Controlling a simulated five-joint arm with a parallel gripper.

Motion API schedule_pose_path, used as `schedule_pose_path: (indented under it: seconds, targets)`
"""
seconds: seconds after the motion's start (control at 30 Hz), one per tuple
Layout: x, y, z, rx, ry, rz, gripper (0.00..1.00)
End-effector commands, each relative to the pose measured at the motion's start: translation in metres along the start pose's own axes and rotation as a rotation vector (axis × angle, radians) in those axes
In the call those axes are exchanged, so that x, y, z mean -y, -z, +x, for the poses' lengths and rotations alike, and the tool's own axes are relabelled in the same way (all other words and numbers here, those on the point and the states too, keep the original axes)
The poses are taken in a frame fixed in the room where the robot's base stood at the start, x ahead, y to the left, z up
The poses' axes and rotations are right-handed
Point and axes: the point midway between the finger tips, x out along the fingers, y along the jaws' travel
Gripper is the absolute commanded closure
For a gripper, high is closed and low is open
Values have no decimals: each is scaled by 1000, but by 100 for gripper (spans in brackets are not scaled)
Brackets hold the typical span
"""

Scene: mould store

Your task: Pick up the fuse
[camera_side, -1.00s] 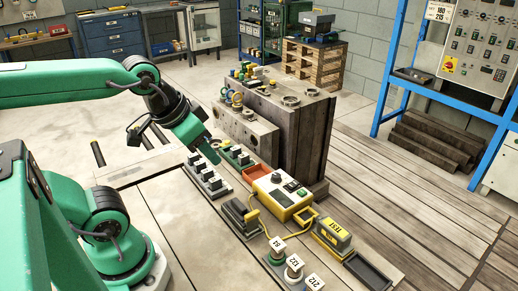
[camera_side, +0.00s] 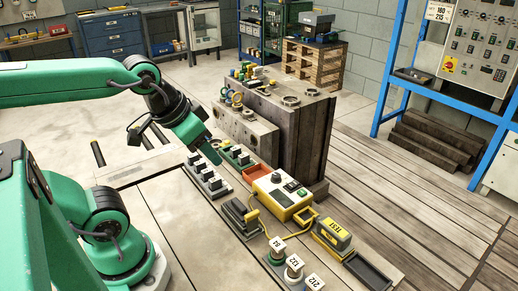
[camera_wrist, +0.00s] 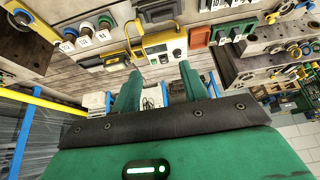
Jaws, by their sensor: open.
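I cannot make out for sure which thing is the fuse. Three round pieces with numbered white tags (camera_side: 293,266) stand in a row at the near end of the bench in the side view; they also show at the upper left of the wrist view (camera_wrist: 87,33). Black blocks on a light strip (camera_side: 208,182) and more on a green strip (camera_side: 237,156) lie farther back. My gripper (camera_side: 212,154) is over the far end of these strips. In the wrist view its two green fingers (camera_wrist: 160,70) stand apart with nothing held between them.
A yellow-edged tester (camera_side: 283,195) with a yellow cable sits mid-bench, beside a reddish tray (camera_side: 256,170). A yellow TEST box (camera_side: 332,234) and an empty dark tray (camera_side: 368,270) are at the right. Tall mould blocks (camera_side: 290,130) rise behind. The near left bench top is clear.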

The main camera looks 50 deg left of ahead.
Motion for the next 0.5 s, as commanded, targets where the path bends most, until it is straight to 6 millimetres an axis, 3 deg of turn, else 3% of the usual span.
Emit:
schedule_pose_path:
  seconds: [0.27,0.5]
  targets:
    - [8,17,5,38,14,1,56]
    - [25,48,19,109,33,4,56]
